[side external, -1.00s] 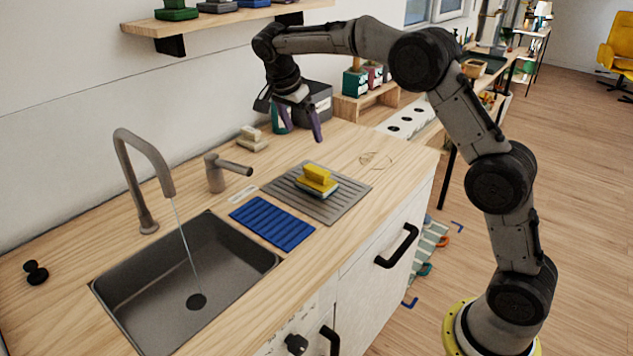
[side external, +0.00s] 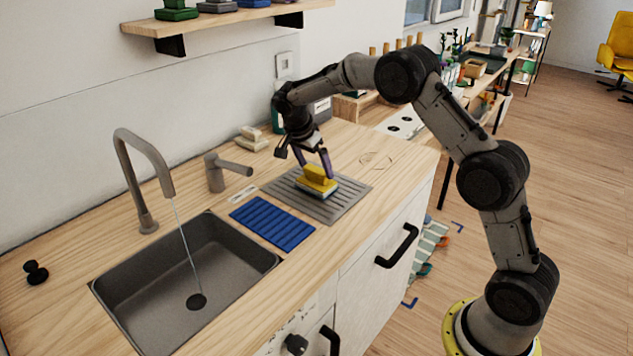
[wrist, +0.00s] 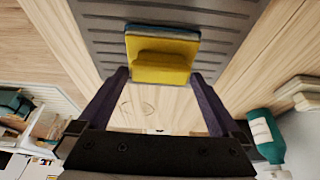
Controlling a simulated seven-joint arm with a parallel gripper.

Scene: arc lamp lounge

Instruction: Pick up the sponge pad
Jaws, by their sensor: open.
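The sponge pad (side external: 317,182) is yellow with a raised yellow grip on top and a blue-grey layer beneath. It lies on the grey ribbed drainer plate (side external: 347,203) on the wooden counter. In the wrist view the sponge pad (wrist: 162,60) is at top centre, between the lines of the two fingers and just beyond their tips. My gripper (side external: 314,170) is open and empty, pointing down right above the sponge pad. In the wrist view my gripper (wrist: 160,78) shows two dark purple fingers spread wide. Whether a fingertip touches the sponge is unclear.
A blue ribbed mat (side external: 272,222) lies left of the plate, next to the sink (side external: 130,280) with running water. A short grey tap (side external: 226,172) and pale stacked blocks (side external: 251,139) stand behind. A teal bottle (wrist: 265,135) is near the wall. The counter right of the plate is mostly clear.

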